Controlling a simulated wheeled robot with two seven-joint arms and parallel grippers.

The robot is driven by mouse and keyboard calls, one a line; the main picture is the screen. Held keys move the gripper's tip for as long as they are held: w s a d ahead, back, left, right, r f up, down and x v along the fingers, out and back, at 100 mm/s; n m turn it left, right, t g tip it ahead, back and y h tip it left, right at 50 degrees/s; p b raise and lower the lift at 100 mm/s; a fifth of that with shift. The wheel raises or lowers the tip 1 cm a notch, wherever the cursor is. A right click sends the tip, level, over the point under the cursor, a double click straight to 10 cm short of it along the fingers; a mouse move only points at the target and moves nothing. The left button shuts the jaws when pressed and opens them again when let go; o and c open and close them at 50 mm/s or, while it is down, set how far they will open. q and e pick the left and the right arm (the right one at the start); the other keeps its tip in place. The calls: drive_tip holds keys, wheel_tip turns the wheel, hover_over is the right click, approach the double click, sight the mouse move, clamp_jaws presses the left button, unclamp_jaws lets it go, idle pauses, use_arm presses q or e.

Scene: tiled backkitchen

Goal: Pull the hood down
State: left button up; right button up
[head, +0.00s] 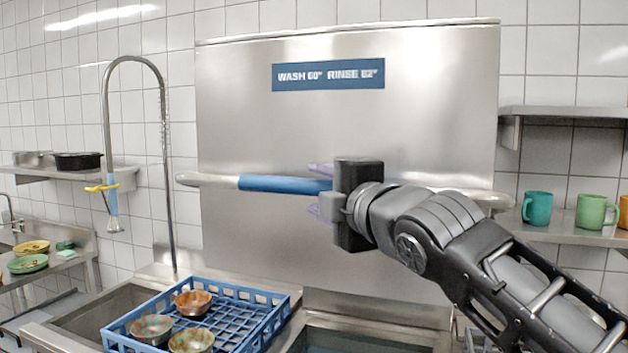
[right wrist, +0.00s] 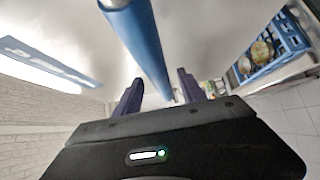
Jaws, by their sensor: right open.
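The steel hood (head: 350,125) stands raised over the sink counter, with a blue label reading "WASH 60° RINSE 82°". A horizontal bar handle (head: 285,184) with a blue grip runs across its lower front. My right gripper (head: 322,193) is at the right part of the blue grip, with one purple finger above the bar and one below. In the right wrist view the open fingers (right wrist: 158,95) show on either side of the blue grip (right wrist: 145,45). The gripper body hides part of the bar, and I cannot tell whether the fingers touch it. My left gripper is not in view.
A blue dish rack (head: 245,318) with several bowls sits below the hood, between sink basins. A tall spray faucet (head: 165,150) stands at left. A shelf with mugs (head: 537,208) is at right. A left shelf (head: 120,175) holds pans.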

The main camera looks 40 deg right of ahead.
drive_tip(key=shift+w+d, duration=0.15)
drive_tip(key=shift+w, duration=0.55)
drive_tip(key=shift+w+d, duration=0.1)
drive_tip(key=shift+w, duration=0.55)
clamp_jaws()
idle(0.4)
